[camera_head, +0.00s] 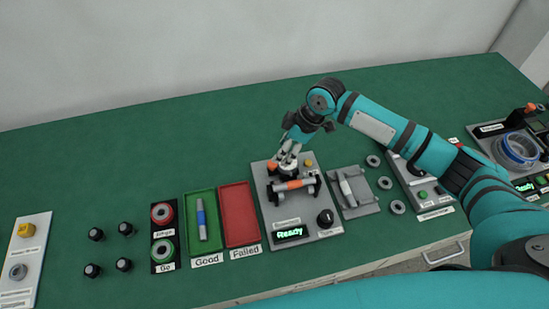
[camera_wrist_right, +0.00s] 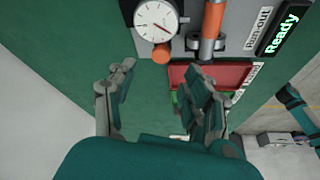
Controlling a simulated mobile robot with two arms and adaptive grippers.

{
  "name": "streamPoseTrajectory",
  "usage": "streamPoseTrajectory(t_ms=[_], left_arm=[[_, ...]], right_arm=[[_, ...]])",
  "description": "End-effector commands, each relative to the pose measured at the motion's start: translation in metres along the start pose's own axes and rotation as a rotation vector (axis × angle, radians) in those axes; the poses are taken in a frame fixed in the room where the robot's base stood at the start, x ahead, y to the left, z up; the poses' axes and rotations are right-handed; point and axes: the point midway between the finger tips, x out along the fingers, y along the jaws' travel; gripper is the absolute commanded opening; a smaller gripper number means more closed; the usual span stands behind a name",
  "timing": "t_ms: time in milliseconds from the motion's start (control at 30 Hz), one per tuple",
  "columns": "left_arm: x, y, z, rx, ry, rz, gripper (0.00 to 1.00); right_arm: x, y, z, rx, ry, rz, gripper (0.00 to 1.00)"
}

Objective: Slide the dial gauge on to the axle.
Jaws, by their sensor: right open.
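The dial gauge (camera_wrist_right: 157,18), with a round white face and dark rim, shows at the top of the right wrist view, beside the axle. The axle (camera_head: 294,185) is grey with an orange band and lies across the run-out station (camera_head: 301,218); it also shows in the right wrist view (camera_wrist_right: 211,30). My right gripper (camera_head: 288,154) is above the back of the station, near the gauge, and partly hides it in the head view. In the right wrist view its fingers (camera_wrist_right: 160,80) are apart with nothing between them. My left gripper is out of view.
The station display (camera_head: 290,233) reads "Ready". Left of it are the red Failed tray (camera_head: 252,240) and the green Good tray (camera_head: 209,242), which holds a blue-banded axle (camera_head: 201,219). A grey fixture (camera_head: 365,207) and several loose rings are to the right. The table behind is clear.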

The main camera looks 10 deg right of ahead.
Motion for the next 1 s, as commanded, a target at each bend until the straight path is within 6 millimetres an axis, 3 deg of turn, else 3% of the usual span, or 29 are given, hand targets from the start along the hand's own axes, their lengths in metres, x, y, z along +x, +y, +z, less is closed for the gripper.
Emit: streamPoseTrajectory(t_ms=[167,333,500,767,1000], left_arm=[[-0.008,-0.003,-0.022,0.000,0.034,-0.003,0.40],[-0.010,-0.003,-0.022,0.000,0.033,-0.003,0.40],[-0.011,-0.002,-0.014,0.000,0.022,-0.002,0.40],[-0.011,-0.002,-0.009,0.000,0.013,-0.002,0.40],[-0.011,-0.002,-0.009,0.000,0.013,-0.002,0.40]], right_arm=[[0.036,-0.001,-0.001,0.001,-0.002,-0.003,0.51],[0.060,-0.001,0.000,0.001,-0.002,-0.002,0.51],[0.071,-0.001,0.000,-0.001,-0.001,0.000,0.51],[0.073,0.000,0.001,-0.001,-0.001,0.000,0.51],[0.072,0.000,0.001,-0.001,-0.001,0.000,0.22]])
